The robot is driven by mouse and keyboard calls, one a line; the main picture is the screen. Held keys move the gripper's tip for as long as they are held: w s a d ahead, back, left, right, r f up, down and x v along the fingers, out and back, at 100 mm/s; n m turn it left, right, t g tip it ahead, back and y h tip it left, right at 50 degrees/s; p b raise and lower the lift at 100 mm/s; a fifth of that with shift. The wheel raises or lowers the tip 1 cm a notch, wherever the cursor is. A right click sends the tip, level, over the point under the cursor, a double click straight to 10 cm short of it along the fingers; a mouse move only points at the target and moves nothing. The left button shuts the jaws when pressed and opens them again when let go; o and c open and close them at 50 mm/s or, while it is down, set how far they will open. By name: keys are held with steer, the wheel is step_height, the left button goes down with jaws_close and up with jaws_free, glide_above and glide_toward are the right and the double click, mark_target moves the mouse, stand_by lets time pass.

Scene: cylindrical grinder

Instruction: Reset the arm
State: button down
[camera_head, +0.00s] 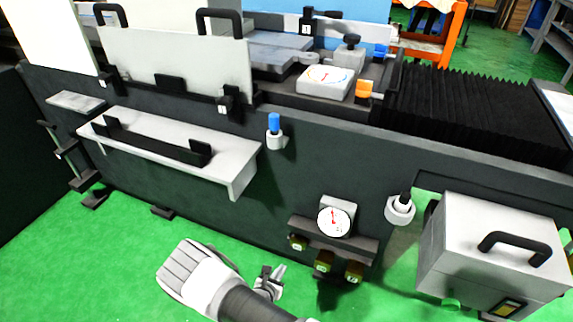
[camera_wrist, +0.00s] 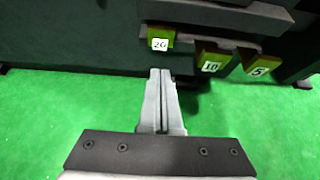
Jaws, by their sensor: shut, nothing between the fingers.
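My gripper (camera_head: 275,278) is low in front of the grinder's dark front panel, above the green floor. In the wrist view its two grey fingers (camera_wrist: 161,75) lie together with nothing between them. My white and dark arm shows at the bottom of the head view. The fingers point toward the panel, below and left of the numbered blocks. They appear apart from the blocks.
A dark shelf (camera_head: 362,246) with a round gauge (camera_head: 334,222) holds blocks marked 20 (camera_wrist: 160,40), 10 (camera_wrist: 212,62) and 5 (camera_wrist: 258,67). A grey handled box (camera_head: 480,240) stands right. A white shelf (camera_head: 235,160) juts out left. Green floor is clear around my gripper.

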steer(key=w+d+r+m+g+h, duration=0.1)
steer(key=w+d+r+m+h, duration=0.15)
steer(key=r+m, duration=0.45)
steer(key=w+d+r+m+g+h, duration=0.1)
steer(key=w+d+r+m+g, duration=0.15)
steer(key=r, duration=0.85)
steer(key=s+d+r+m+g, duration=0.15)
steer(key=d+r+m, duration=0.25)
steer(key=r, duration=0.4)
steer(key=s+d+r+m+g, duration=0.15)
steer(key=d+r+m, duration=0.3)
steer(key=r, duration=0.45)
steer(key=s+d+r+m+g+y, duration=0.1)
steer(key=s+d+r+m+y, duration=0.15)
steer(key=s+r+m, duration=0.35)
steer(key=s+d+r+m+g+y, duration=0.1)
steer(key=s+d+r+m, duration=0.15)
steer(key=r, duration=0.45)
steer(key=s+r+m+t+y, duration=0.35)
steer(key=s+r+m, duration=0.35)
steer(key=s, duration=0.7)
step_height(320, 180, up, 18)
steer(key=n+p, duration=0.1)
steer(key=p, duration=1.6)
steer(key=shift+a+r+g+y, duration=0.15)
steer(key=shift+a+g+y, duration=0.15)
steer(key=shift+a+y, duration=0.05)
steer(key=shift+w+n, duration=0.1)
steer(key=shift+n, duration=0.15)
